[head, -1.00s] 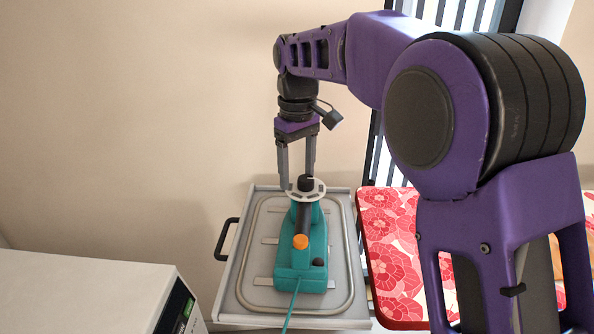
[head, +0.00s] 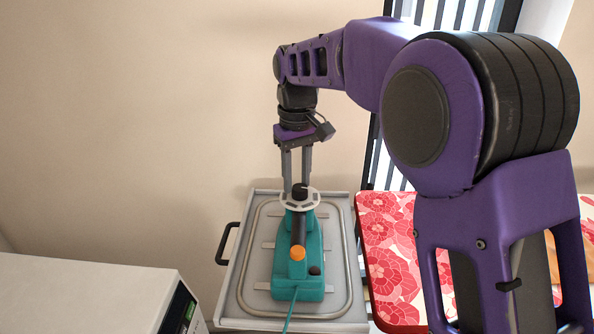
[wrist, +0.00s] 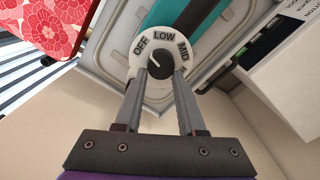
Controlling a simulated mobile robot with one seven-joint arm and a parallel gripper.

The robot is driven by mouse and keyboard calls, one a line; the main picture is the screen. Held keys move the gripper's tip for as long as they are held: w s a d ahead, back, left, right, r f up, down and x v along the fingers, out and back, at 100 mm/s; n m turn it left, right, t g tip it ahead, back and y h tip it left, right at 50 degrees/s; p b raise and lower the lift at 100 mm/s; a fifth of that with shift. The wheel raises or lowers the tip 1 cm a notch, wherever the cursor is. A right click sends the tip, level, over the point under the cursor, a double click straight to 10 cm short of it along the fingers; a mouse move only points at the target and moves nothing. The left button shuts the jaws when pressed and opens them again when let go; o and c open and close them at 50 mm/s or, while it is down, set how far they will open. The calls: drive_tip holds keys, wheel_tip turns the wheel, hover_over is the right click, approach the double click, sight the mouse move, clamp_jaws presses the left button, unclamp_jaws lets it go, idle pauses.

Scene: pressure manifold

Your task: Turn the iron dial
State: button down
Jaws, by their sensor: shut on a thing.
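The teal iron (head: 298,270) lies on the grey tray (head: 237,293) in the head view, with an orange button and a dark handle. Its dial is a white disc (head: 317,200) with a black knob (head: 300,192) at the iron's far end. In the wrist view the disc (wrist: 138,50) reads OFF, LOW and MID, with a further label partly hidden. My gripper (head: 298,183) comes down from above, its two fingers shut on the knob (wrist: 161,63), one on each side. A small white mark shows on the knob; its exact direction is hard to tell.
A white box (head: 85,295) stands at the front left. A red floral board (head: 395,270) lies right of the tray. A black handle (head: 226,243) sticks out from the tray's left side. The wall is close behind the tray.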

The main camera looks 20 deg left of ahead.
drive_tip(key=m+p, duration=0.1)
drive_tip(key=m, duration=0.1)
drive_tip(key=m+p, duration=0.2)
drive_tip(key=shift+r+m, duration=0.2)
drive_tip(key=shift+m, duration=0.1)
drive_tip(key=shift+f+m+p, duration=0.15)
drive_tip(key=shift+m+p, duration=1.5)
drive_tip(key=shift+m, duration=0.85)
drive_tip(key=shift+c, duration=2.2)
unclamp_jaws()
wheel_tip(320, 180, up, 17)
drive_tip(key=shift+r+p, duration=0.2)
drive_tip(key=shift+p, duration=0.1)
